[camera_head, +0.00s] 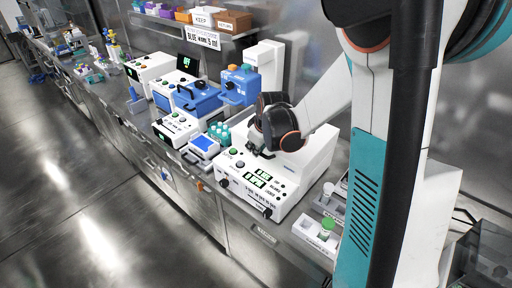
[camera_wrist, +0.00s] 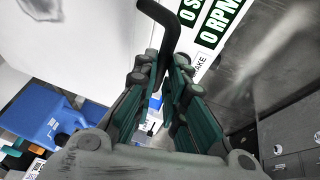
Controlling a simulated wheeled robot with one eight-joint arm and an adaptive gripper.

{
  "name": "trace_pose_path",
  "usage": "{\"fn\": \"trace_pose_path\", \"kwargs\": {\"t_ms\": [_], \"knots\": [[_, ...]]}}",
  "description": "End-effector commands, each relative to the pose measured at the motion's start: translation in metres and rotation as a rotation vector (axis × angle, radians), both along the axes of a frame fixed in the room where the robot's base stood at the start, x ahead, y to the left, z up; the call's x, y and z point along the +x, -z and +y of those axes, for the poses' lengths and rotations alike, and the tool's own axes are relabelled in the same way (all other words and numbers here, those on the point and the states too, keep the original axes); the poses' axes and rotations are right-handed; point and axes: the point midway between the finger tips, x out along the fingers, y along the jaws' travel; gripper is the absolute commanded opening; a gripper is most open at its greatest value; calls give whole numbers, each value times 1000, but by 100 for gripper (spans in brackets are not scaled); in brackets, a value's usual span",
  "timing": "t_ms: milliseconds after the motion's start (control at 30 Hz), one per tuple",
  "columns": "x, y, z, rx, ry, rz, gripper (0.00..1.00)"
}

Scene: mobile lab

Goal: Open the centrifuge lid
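The centrifuge (camera_head: 262,192) is a white box on the bench, with green-lit displays and dark knobs on its front. Its "0 S" and "0 RPM" displays also show in the wrist view (camera_wrist: 222,22). Its white top looks closed, partly hidden by my arm. My gripper (camera_head: 262,152) is low over the left part of the top, just behind the front edge. In the wrist view my gripper (camera_wrist: 166,75) has its teal-padded fingers close together around a black bent lid handle (camera_wrist: 168,35). The handle's lower end is hidden between the fingers.
Left of the centrifuge stand a small device with a blue screen (camera_head: 203,145), teal-capped bottles (camera_head: 220,133) and a blue device (camera_head: 240,85). Holders with a green-capped tube (camera_head: 327,227) are to its right. The floor in front of the bench is clear.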

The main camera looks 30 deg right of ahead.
Motion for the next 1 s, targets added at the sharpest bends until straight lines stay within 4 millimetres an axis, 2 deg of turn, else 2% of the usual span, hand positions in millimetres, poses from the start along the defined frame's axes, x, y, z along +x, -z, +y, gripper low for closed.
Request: {"fn": "trace_pose_path", "kwargs": {"t_ms": [200,367,467,667,1000], "knots": [[0,-3,-1,5,1,2,0],[2,-17,-6,39,3,16,0],[5,-33,-13,83,4,33,0],[15,-79,-37,219,5,89,0],[43,-158,-104,474,2,193,0]]}}
